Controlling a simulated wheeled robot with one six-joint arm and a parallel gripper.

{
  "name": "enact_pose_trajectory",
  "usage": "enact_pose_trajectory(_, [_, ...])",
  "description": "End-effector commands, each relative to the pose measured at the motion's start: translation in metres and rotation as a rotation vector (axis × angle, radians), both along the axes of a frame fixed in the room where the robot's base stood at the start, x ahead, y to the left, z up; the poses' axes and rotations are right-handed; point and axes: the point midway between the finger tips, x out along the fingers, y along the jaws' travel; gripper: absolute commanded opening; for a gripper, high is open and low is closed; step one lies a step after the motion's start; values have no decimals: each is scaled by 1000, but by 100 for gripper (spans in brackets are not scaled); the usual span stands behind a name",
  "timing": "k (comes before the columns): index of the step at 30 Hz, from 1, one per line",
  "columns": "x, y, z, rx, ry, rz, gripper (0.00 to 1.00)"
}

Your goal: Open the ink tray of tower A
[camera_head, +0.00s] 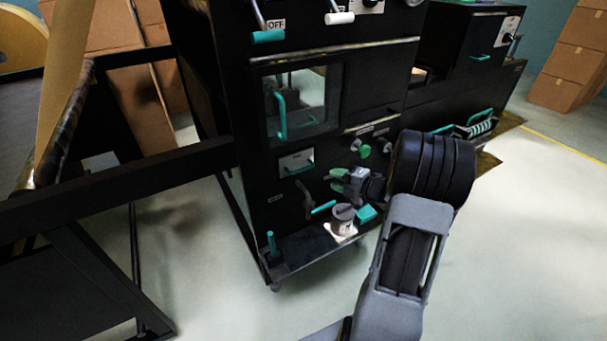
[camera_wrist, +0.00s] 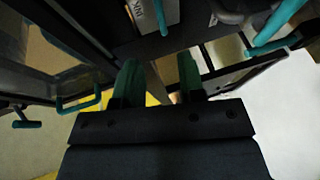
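The black tower has a small white-fronted tray (camera_head: 292,160) with a teal handle, low on its front below a glass door. It looks closed in the head view. In the wrist view, a white label plate (camera_wrist: 143,14) with letters that look like INK sits at the top, with a teal bar (camera_wrist: 166,16) beside it. My gripper (camera_head: 337,180) is in front of the tower's lower front, right of and slightly below the tray, apart from its handle. In the wrist view, my gripper (camera_wrist: 160,78) has its green fingers apart with nothing between them.
The glass door (camera_head: 304,100) with a teal handle is above the tray. A teal lever (camera_head: 322,207), a green knob (camera_head: 364,151) and a grey-lidded can (camera_head: 343,215) on the lower shelf are close to my gripper. A black frame (camera_head: 120,180) stands left; floor is clear in front.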

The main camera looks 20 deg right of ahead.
Motion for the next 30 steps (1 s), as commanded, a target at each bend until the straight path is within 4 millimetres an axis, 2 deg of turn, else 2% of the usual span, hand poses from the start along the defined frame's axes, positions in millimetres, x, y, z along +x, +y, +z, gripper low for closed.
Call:
enact_pose_trajectory(5, [16,11,-6,1,-10,23,37])
enact_pose_trajectory(18, [86,51,-21,3,-9,21,37])
enact_pose_trajectory(24, [105,60,-25,3,-9,18,37])
enact_pose_trajectory(30, [113,65,-26,2,-8,17,37])
